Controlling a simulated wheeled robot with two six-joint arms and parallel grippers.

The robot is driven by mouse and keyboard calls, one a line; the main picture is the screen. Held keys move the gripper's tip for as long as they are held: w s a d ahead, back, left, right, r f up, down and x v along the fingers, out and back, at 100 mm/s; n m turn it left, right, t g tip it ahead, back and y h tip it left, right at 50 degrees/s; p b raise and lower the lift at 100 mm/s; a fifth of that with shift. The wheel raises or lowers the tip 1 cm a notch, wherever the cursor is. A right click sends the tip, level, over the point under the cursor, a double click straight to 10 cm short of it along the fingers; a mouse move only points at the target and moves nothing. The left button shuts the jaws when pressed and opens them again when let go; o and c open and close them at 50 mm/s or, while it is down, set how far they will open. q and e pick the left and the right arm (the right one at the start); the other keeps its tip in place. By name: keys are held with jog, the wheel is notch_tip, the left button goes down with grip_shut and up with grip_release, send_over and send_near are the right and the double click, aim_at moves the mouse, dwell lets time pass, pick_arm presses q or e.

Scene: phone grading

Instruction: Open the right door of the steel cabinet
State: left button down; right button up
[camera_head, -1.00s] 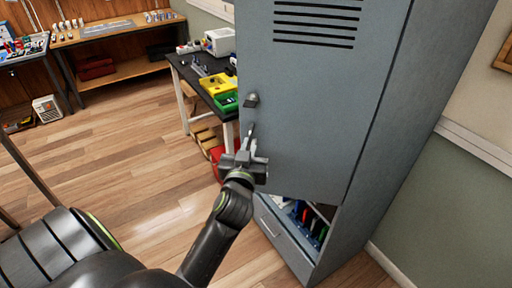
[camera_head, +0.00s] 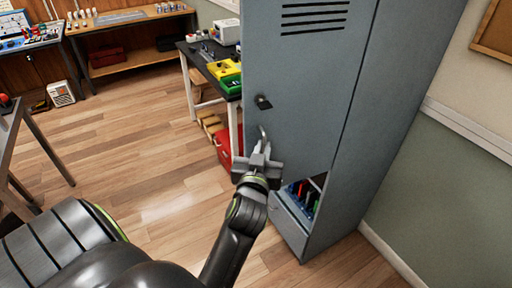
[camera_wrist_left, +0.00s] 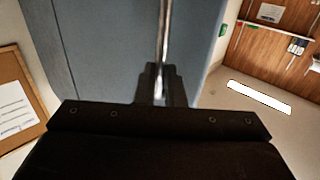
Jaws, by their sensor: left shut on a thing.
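The steel cabinet (camera_head: 385,130) is tall and blue-grey, at the right in the head view. Its right door (camera_head: 305,110) has slots at the top and a dark lock knob (camera_head: 263,102) near its left edge. The door stands ajar, its bottom edge out of line with the drawer front below. My left gripper (camera_head: 262,152) is shut on the door's upright bar handle (camera_head: 263,134). In the left wrist view the shiny handle (camera_wrist_left: 164,45) runs down between the fingers (camera_wrist_left: 157,85), in front of the door. My right gripper is out of view.
Coloured upright items (camera_head: 303,195) show inside the cabinet under the door, above a drawer (camera_head: 290,222). A dark workbench (camera_head: 205,65) with yellow and green bins stands behind the door's left edge. The wood floor (camera_head: 150,160) is clear left of the cabinet.

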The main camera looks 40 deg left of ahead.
pick_arm(q)
jog(key=shift+w+d+r, duration=0.15)
jog(key=shift+d+r, duration=0.15)
jog(key=c, duration=1.9)
grip_release()
jog(key=o, duration=0.4)
jog(key=shift+w+d+f, duration=0.25)
jog(key=shift+w+d, duration=0.15)
jog(key=shift+w, duration=0.2)
jog(key=shift+c, duration=0.2)
jog(key=shift+s+a, duration=0.1)
jog(key=shift+s, duration=0.05)
